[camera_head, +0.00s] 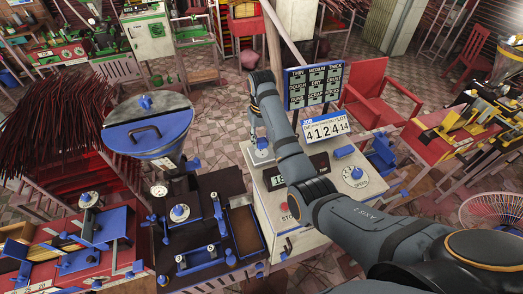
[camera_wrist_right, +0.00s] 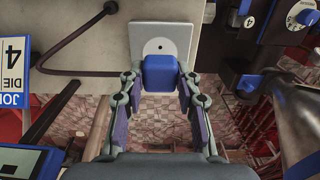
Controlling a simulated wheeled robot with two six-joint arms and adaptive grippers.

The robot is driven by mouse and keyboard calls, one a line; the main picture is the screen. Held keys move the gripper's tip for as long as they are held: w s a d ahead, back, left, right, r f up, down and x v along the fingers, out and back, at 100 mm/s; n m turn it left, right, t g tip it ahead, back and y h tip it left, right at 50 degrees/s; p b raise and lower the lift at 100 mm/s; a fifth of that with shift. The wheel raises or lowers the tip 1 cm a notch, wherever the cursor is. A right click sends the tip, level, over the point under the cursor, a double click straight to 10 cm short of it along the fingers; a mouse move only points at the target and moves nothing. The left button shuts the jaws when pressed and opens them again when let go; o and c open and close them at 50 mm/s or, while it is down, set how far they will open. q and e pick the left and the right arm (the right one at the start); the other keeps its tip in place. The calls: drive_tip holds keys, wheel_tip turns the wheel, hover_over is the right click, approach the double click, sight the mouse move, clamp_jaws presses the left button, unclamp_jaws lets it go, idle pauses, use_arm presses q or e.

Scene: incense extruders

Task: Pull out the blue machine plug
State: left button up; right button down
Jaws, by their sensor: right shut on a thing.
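The blue machine plug (camera_wrist_right: 160,72) is a rounded block held between the two fingers of my right gripper (camera_wrist_right: 160,88) in the right wrist view. A pale square plate (camera_wrist_right: 177,33) with a small dark hole lies just beyond the plug. I cannot tell whether the plug is still seated in it. In the head view my right gripper (camera_head: 257,137) is over the back left of the pale machine top (camera_head: 263,188), with the blue plug (camera_head: 262,144) at its fingertips. My left gripper is not in view.
A dark bent cord or rod (camera_wrist_right: 75,72) runs left of the plate. The job sign (camera_head: 326,129) and setting board (camera_head: 314,86) stand right of my gripper. A blue hopper (camera_head: 147,126) and dark machine bench (camera_head: 230,190) stand left. A red chair (camera_head: 375,105) is behind.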

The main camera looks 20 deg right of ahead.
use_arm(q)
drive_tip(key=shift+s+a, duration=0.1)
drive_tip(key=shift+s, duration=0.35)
use_arm(e)
drive_tip(key=shift+r, duration=1.2)
